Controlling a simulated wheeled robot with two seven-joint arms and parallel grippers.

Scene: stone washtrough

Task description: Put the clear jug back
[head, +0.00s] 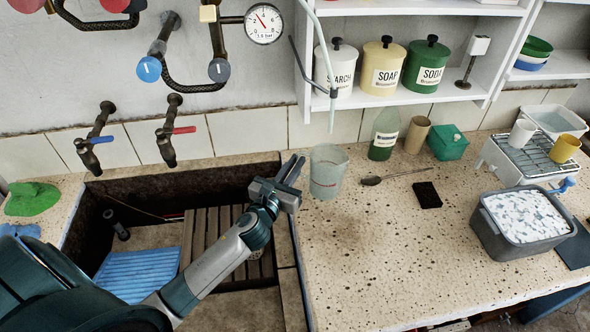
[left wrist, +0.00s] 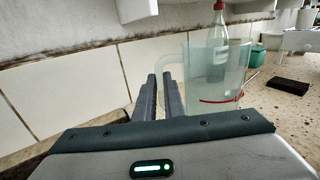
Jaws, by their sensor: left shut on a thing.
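The clear jug (head: 328,172) is upright at the back of the speckled worktop, just right of the trough's edge. It appears to stand on the worktop. My left gripper (head: 291,171) reaches over the trough from the lower left and is shut at the jug's left side. In the left wrist view the jug (left wrist: 208,72) is see-through, with a red line low on it, and its handle is at the two fingers (left wrist: 161,97). The fingers hide part of the handle. My right gripper is not in view.
A green bottle (head: 384,134), a beige cup (head: 417,134), a green box (head: 447,142) and a spoon (head: 372,181) are right of the jug. A thin hose (head: 331,95) hangs above it. A grey tub (head: 525,224) is far right. The front worktop is clear.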

